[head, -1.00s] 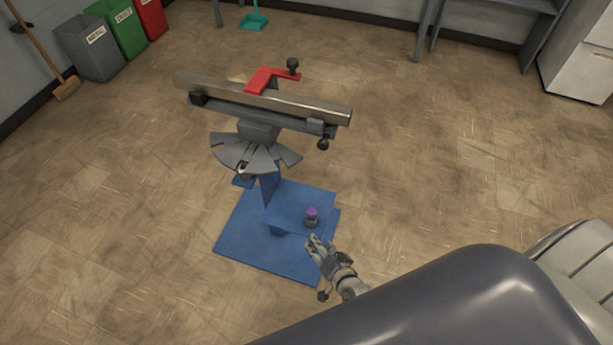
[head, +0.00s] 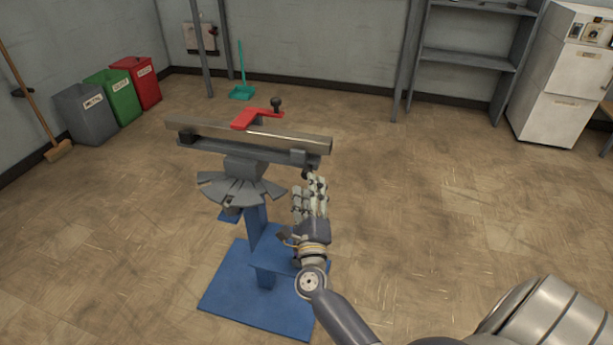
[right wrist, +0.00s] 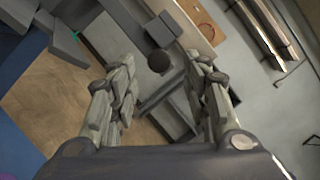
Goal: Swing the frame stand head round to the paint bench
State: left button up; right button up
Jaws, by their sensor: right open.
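The frame stand has a blue base (head: 235,290), a blue post (head: 256,222) and a grey fan-shaped plate (head: 235,188) under its head. The grey head (head: 240,158) carries a long metal beam (head: 240,136) with a red clamp (head: 252,117) on top. A dark round knob (head: 307,173) hangs below the head's right end. My right gripper (head: 311,186) is open beside this knob. In the right wrist view the knob (right wrist: 158,62) shows between the spread fingers (right wrist: 160,75), apart from them. My left gripper is out of view. I cannot make out a paint bench.
Grey (head: 87,115), green (head: 118,98) and red (head: 140,82) bins stand at the back left near a broom (head: 35,105). A teal dustpan (head: 241,92) lies by the back wall. Shelving (head: 468,60) and a white cabinet (head: 560,75) stand at the back right. The floor around the stand is clear.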

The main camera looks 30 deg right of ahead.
jog(key=x, duration=0.5)
jog(key=shift+w, duration=0.1)
grip_shut()
